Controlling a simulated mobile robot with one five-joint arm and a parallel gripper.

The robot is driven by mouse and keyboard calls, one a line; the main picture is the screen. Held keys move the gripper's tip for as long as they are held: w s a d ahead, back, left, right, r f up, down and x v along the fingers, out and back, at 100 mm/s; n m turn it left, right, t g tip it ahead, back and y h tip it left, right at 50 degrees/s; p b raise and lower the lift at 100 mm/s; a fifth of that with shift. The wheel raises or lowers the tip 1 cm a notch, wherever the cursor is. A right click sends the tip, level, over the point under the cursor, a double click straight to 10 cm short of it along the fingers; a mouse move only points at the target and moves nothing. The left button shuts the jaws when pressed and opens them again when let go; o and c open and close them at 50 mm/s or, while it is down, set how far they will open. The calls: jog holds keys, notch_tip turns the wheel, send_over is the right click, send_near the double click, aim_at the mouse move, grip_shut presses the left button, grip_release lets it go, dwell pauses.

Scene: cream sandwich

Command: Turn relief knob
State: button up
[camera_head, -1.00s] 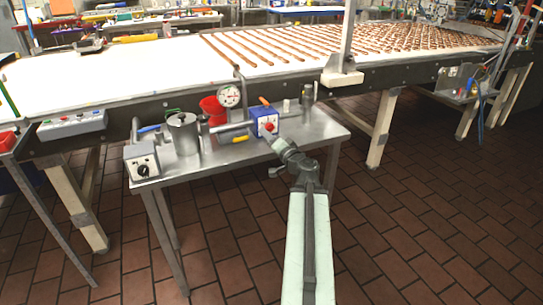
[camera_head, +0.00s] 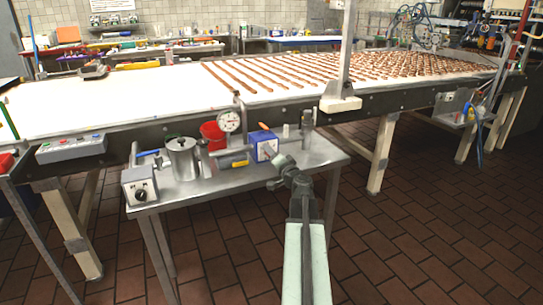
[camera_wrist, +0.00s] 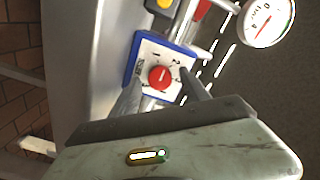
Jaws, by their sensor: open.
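The red relief knob (camera_wrist: 160,78) sits on a white numbered dial face with a blue surround, on the blue box (camera_head: 264,145) at the back of the small metal table. In the wrist view the knob lies ahead of my gripper (camera_wrist: 163,86), between its two grey fingers. The fingers are apart, one on each side of the knob, with nothing held. I cannot tell whether they reach the knob's depth.
A pressure gauge (camera_head: 230,121) stands behind the box, and also shows in the wrist view (camera_wrist: 266,20). A steel pot (camera_head: 182,158), a red cup (camera_head: 212,134) and a box with a black knob (camera_head: 140,186) are to the left. The conveyor (camera_head: 110,105) runs behind.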

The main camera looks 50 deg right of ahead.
jog(key=shift+c, duration=0.3)
grip_shut()
jog(key=shift+m, duration=2.8)
jog(key=shift+f, duration=0.1)
jog(key=shift+o, duration=0.3)
grip_release()
